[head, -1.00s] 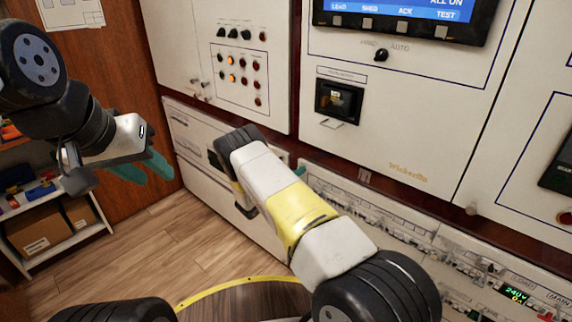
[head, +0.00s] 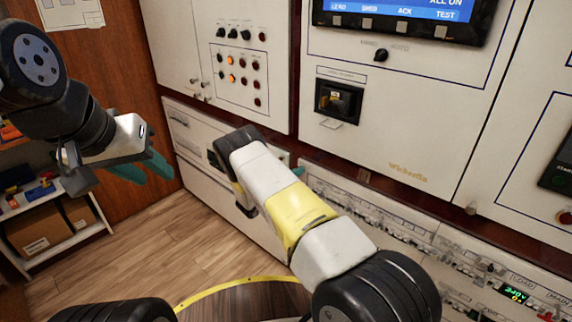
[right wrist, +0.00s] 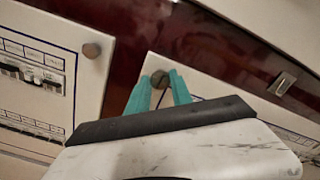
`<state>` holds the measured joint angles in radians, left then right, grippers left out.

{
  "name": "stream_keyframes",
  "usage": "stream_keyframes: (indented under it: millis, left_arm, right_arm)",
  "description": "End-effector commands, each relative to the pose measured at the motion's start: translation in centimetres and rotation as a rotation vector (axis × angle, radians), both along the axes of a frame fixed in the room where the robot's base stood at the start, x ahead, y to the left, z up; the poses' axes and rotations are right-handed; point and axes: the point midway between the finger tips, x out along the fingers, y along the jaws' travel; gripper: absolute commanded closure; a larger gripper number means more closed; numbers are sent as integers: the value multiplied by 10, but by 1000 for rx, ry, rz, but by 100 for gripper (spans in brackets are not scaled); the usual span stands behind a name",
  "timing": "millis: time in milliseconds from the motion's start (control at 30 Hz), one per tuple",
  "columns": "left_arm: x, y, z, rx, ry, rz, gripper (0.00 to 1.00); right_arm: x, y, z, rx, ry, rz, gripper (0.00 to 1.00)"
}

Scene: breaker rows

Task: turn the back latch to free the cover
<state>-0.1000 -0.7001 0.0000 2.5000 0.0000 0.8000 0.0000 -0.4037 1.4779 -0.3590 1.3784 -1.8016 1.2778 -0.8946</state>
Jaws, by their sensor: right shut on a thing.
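In the right wrist view, a round dark knob-like latch (right wrist: 160,78) sits at the corner of a white panel (right wrist: 203,88). My right gripper (right wrist: 167,84) has its teal fingertips on either side of this latch and is shut on it. In the head view my right forearm hides most of that gripper and the latch. A white breaker cover (head: 345,196) with rows of small switches runs along the lower wall.
A second round knob (right wrist: 91,50) sits on the neighbouring panel. A small metal catch (right wrist: 283,83) is on the dark red strip. Cabinets with lamps (head: 240,75) and a screen (head: 405,14) stand above. A shelf with boxes (head: 40,230) is at the left. The wooden floor between is clear.

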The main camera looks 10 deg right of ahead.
Motion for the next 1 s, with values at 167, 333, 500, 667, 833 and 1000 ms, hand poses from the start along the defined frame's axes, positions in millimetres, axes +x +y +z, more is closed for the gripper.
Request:
stream_keyframes:
  millis: [167,333,500,667,833,1000]
  left_arm:
    - [0,0,0,0,0,0,64]
    - [0,0,0,0,0,0,64]
    - [0,0,0,0,0,0,64]
    - [0,0,0,0,0,0,64]
    - [0,0,0,0,0,0,64]
    - [0,0,0,0,0,0,64]
  right_arm:
    - [0,1,0,65,-83,2,100]
    - [0,1,0,156,-200,2,100]
    - [0,0,0,255,-328,3,100]
    - [0,1,0,350,-447,3,100]
    - [-1,0,0,450,-574,1,100]
    - [-1,0,-1,550,-702,1,100]
